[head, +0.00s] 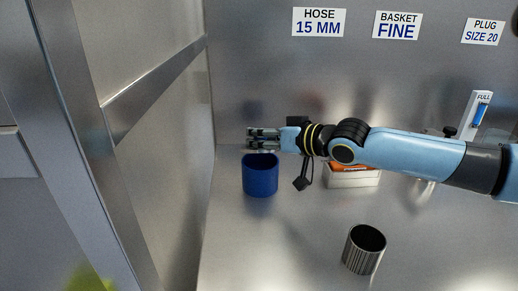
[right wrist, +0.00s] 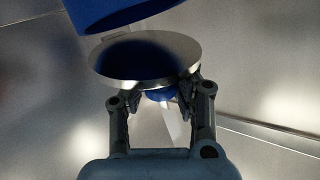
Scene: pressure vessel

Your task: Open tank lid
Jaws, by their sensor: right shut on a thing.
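The blue tank (head: 260,180) stands upright near the back wall in the head view, left of centre. Part of its blue body (right wrist: 120,12) also shows at the top of the right wrist view. My right gripper (head: 263,140) reaches in from the right, at the top of the tank. In the right wrist view its fingers (right wrist: 158,97) are shut on the blue knob (right wrist: 158,95) of a shiny round metal lid (right wrist: 145,58). A gap shows between lid and tank there. My left gripper is not in view.
A ribbed metal cup (head: 363,252) stands in front, right of the tank. A white and orange box (head: 352,177) lies behind my right arm. A gauge marked FULL (head: 478,115) is at the right. A metal wall closes the left side; the counter in front of the tank is clear.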

